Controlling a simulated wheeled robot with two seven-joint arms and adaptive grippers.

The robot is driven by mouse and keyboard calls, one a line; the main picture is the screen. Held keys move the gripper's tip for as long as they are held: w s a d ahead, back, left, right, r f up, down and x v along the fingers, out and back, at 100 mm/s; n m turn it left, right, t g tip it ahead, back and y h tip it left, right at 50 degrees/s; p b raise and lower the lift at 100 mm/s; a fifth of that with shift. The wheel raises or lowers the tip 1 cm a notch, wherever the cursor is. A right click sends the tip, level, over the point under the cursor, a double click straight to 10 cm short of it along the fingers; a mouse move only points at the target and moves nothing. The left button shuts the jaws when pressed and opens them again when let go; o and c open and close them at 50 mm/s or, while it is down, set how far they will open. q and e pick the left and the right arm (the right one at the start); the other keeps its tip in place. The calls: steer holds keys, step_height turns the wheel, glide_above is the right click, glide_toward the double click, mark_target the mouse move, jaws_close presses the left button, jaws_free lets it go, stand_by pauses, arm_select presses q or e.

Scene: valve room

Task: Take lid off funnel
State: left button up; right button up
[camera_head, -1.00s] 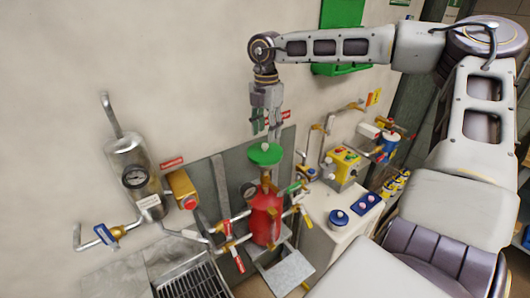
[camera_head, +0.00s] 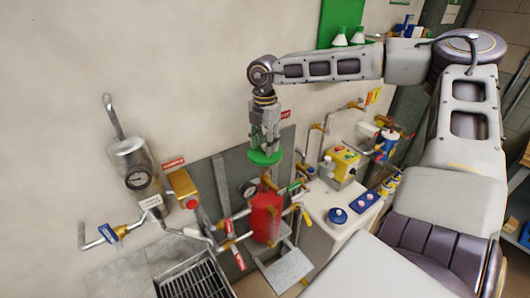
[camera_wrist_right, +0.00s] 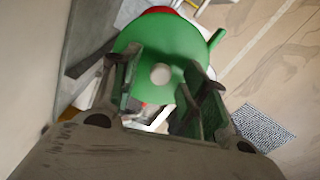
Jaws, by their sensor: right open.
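The green lid (camera_head: 266,158) sits on top of the funnel above the red vessel (camera_head: 262,218); the funnel itself is mostly hidden beneath it. In the right wrist view the lid (camera_wrist_right: 165,62) is a round green disc with a pale knob (camera_wrist_right: 160,75) in its middle. My right gripper (camera_head: 265,148) points straight down just over the lid, with its fingers apart. In the right wrist view the fingers of my right gripper (camera_wrist_right: 160,90) are on either side of the knob. I cannot tell whether they touch the lid. My left gripper is not in view.
A steel tank (camera_head: 137,175) with a gauge hangs at the left. A yellow box (camera_head: 341,165) and a blue knob (camera_head: 338,215) are on the white cabinet at the right. Pipes with valves surround the red vessel. A metal grate (camera_head: 195,280) lies below.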

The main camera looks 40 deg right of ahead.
mark_target(264, 145)
jaws_close()
steer(key=shift+r, duration=0.15)
stand_by(0.4)
step_height(264, 145, up, 10)
steer(key=b, duration=0.2)
stand_by(0.4)
stand_by(0.3)
